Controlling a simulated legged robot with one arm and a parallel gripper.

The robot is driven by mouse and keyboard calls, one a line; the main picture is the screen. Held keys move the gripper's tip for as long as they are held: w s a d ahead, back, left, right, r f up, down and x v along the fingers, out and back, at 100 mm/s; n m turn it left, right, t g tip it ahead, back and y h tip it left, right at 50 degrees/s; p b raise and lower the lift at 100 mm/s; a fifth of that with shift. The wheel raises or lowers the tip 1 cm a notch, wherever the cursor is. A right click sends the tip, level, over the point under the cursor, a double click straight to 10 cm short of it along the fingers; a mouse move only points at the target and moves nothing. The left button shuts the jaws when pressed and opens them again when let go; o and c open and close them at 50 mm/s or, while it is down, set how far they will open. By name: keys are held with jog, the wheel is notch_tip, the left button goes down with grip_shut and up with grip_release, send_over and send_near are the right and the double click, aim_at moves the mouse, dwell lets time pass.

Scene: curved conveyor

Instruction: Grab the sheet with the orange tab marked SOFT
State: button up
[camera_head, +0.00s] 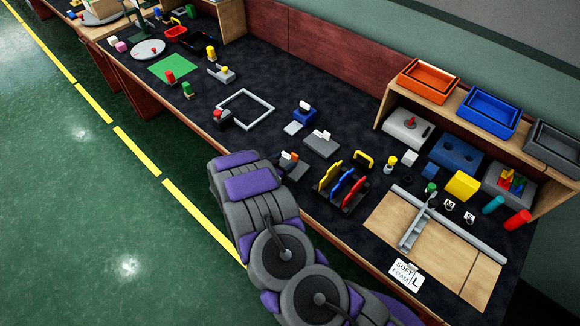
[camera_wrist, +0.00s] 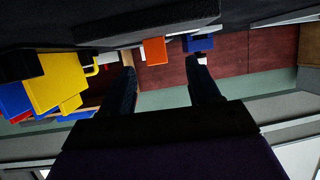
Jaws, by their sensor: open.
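An orange tab (camera_head: 291,156) shows in the head view beside a grey block (camera_head: 296,172), partly hidden behind my arm. An upright orange piece (camera_wrist: 155,50) appears in the wrist view, between the fingertips in the picture; it seems to be the same tab. A sheet under it cannot be made out, and no SOFT marking is readable on it. My gripper (camera_wrist: 160,66) is open, with its two dark fingers apart and nothing held. The gap to the tab is hard to judge. A white card (camera_head: 405,275) reading SOFT FOAM L lies at the bench's front edge.
A rack of yellow, red and blue plates (camera_head: 343,188) stands just right of my arm; the yellow plate (camera_wrist: 57,84) shows in the wrist view. Grey blocks (camera_head: 320,144) and a square frame (camera_head: 245,109) lie behind. Wooden boards (camera_head: 466,260) lie at right.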

aim_at(294, 156)
jog(key=x, duration=0.2)
jog(key=b+x, duration=0.1)
jog(key=x, duration=0.1)
jog(key=shift+w+d+r, duration=0.15)
jog(key=shift+d, duration=0.25)
jog(key=shift+c, duration=0.3)
jog(key=c, duration=1.1)
